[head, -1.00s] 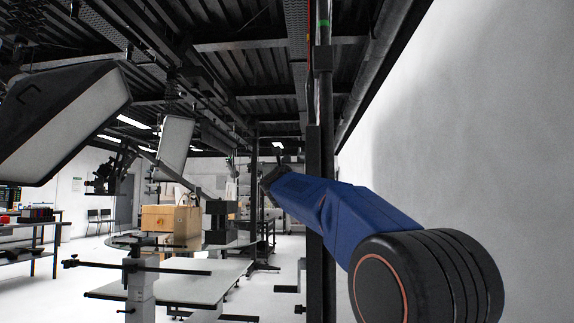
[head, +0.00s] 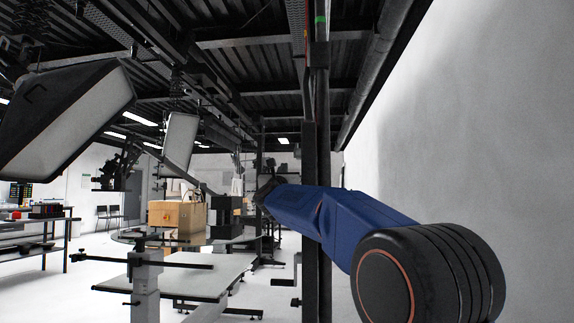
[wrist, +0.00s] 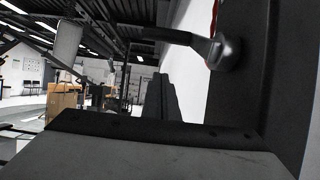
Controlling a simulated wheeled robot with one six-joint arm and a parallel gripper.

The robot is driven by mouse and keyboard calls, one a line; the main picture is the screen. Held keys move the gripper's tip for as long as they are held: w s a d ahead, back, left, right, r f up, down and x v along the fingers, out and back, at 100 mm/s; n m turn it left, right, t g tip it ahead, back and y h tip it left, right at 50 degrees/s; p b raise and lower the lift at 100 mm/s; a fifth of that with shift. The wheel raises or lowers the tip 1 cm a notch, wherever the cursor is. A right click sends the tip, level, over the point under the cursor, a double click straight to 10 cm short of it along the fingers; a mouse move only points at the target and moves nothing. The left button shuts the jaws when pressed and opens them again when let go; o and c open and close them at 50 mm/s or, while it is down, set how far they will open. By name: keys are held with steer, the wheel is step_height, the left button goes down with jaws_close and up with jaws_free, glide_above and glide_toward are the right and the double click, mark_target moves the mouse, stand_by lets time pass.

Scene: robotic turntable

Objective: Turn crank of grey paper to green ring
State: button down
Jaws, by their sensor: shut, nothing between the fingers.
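My gripper (wrist: 160,96) shows in the wrist view as dark fingers, shut and empty. In the head view my blue arm reaches toward the dark upright post, and its dark end lies just left of the post. A dark crank-like handle (wrist: 212,46) shows at the upper right of the wrist view, apart from my fingers; I cannot tell which roll it belongs to. A green ring (head: 320,19) sits high on the upright pole in the head view. The pale grey surface (head: 460,130) at the right may be the grey paper or a wall; I cannot tell.
A wooden box (head: 177,218) stands on a round table at the left. A low pale-topped table (head: 190,276) is in front of it. Large light panels (head: 65,120) hang at the upper left. The dark post (head: 316,230) stands close to my arm.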

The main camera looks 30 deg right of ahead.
steer(key=s+a+f+n+g+y, duration=0.2)
steer(key=s+a+f+n+y, duration=0.65)
steer(key=f+n, duration=0.5)
steer(key=s+a+f+n+g+y, duration=0.2)
steer(key=s+a+f+n+y, duration=0.3)
steer(key=s+a+f+n, duration=0.7)
steer(key=s+d+f+n+g, duration=0.1)
steer(key=s+f+n+g, duration=0.4)
steer(key=s+f, duration=1)
steer(key=s+d+f+n+g, duration=0.2)
steer(key=s+f+n+g, duration=0.3)
steer(key=s+f+n, duration=0.7)
steer(key=s+f, duration=0.4)
steer(key=f, duration=0.2)
steer(key=shift+s+f, duration=0.25)
steer(key=shift+f, duration=0.15)
steer(key=shift+h, duration=0.25)
